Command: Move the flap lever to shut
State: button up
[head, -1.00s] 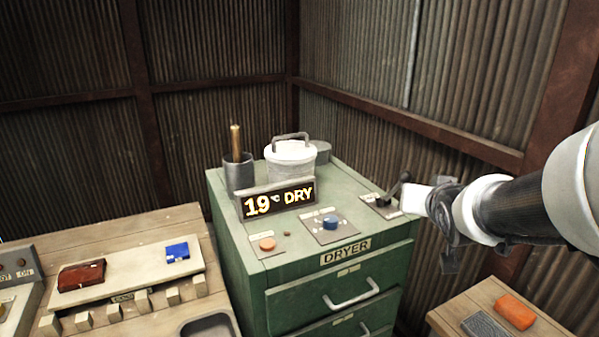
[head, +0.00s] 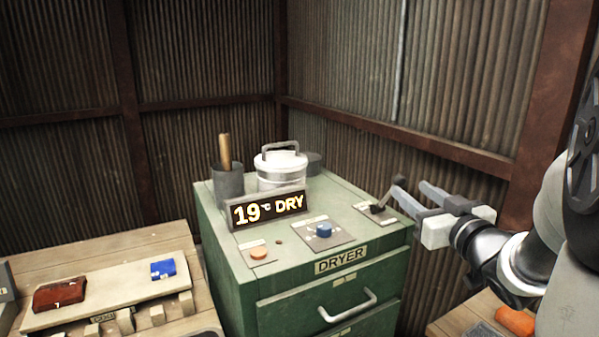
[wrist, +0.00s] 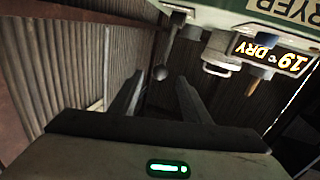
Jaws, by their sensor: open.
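The flap lever (head: 388,195) is a dark lever with a rounded knob on a small plate at the right of the green dryer's top. In the head view it tilts up and to the right. My gripper (head: 408,188) is open, with its two grey fingers pointing left at the lever's knob. In the wrist view the lever's knob (wrist: 160,73) shows beyond and between the fingertips of my gripper (wrist: 158,88). I cannot tell whether a finger touches it. The plate's lettering is too small to read.
The green dryer (head: 285,290) carries a display (head: 268,209) reading 19 °C DRY, a blue knob (head: 323,230), an orange button (head: 258,253), a lidded pot (head: 281,170) and a dark cup (head: 228,182). A corrugated wall (head: 450,80) stands close behind the lever.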

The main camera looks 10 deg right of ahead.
jog(key=w, duration=1)
jog(key=shift+w+a, duration=0.25)
jog(key=shift+a, duration=0.2)
grip_shut()
